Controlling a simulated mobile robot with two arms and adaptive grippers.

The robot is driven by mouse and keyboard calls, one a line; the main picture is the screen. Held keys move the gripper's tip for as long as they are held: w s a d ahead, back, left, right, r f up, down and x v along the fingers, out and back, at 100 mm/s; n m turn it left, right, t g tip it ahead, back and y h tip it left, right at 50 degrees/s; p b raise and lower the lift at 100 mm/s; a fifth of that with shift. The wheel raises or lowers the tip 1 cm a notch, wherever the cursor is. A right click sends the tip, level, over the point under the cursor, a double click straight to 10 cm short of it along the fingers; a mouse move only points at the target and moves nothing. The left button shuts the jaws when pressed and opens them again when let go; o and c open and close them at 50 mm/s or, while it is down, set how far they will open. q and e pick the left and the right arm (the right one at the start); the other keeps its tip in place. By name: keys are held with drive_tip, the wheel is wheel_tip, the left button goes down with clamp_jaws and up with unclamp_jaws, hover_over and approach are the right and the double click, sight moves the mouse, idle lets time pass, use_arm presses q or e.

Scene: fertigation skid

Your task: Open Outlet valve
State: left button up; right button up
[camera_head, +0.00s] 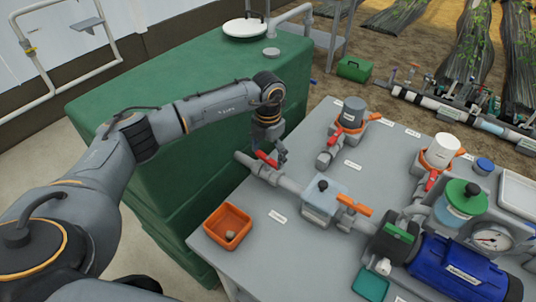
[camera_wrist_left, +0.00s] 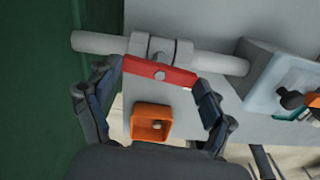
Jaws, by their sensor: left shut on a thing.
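A valve with a red handle (camera_head: 266,158) sits on the grey pipe (camera_head: 290,183) at the table's left edge. In the left wrist view the red handle (camera_wrist_left: 158,73) lies roughly along the pipe (camera_wrist_left: 225,64), with a bolt at its middle. My left gripper (camera_head: 278,156) is at this valve from above. In the left wrist view my left gripper (camera_wrist_left: 161,76) has one finger at each end of the handle and is shut on it. The label text is too small to read, so I cannot tell whether this is the outlet valve. My right gripper is not in view.
An orange tray (camera_head: 228,226) with a small item stands on the grey table (camera_head: 270,255). A clear-topped block (camera_head: 322,198) with an orange handle (camera_head: 354,205) is right of the valve. A blue pump (camera_head: 462,272) stands front right. A green tank (camera_head: 190,75) lies behind my left arm.

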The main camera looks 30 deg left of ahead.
sight(268, 158)
use_arm(q)
drive_tip(key=shift+s+n, duration=0.1)
drive_tip(key=shift+n, duration=0.7)
drive_tip(key=o, duration=1.1)
drive_tip(key=shift+c, duration=0.2)
wheel_tip(268, 158, up, 12)
drive_tip(key=shift+f, duration=0.1)
